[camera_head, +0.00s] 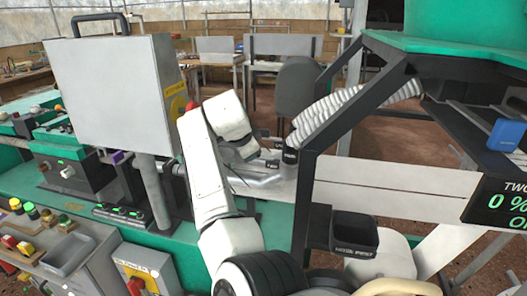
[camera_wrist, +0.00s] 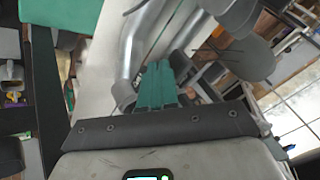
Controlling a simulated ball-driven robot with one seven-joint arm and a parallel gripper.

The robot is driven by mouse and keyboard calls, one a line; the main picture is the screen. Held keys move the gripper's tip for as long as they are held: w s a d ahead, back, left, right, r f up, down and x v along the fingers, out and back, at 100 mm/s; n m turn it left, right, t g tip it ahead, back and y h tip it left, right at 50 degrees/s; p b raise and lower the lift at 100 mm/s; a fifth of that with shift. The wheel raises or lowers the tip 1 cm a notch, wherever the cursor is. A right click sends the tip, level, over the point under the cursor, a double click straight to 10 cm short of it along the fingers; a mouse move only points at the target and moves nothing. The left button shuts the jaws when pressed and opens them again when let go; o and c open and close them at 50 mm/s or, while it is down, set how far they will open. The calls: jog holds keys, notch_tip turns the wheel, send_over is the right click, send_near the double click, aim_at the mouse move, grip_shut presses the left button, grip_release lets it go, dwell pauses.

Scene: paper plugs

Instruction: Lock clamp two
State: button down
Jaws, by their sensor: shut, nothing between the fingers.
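My gripper shows in the wrist view as two green fingers (camera_wrist: 157,88) pressed together, with nothing between them. They point at silver pipes (camera_wrist: 140,45) on a pale panel, and I cannot tell whether they touch anything. In the head view, the same silver pipework (camera_head: 262,182) lies beyond my white arm, with dark fittings (camera_head: 290,156) near its right end. My fingertips are not clear there. No part is plainly marked as clamp two, and its lock state cannot be told. A display (camera_head: 497,205) at the right reads "TWO" and "0 %".
A large grey cabinet (camera_head: 110,90) stands left of my arm, above a green bench with buttons. A black sloping frame (camera_head: 330,140) and a ribbed white hose (camera_head: 325,112) stand close on the right. A black bin (camera_head: 355,232) sits low beside my arm.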

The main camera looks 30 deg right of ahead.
jog(key=shift+s+d+p, duration=0.4)
jog(key=shift+s+d, duration=0.1)
jog(key=shift+s, duration=0.15)
jog(key=shift+r, duration=0.1)
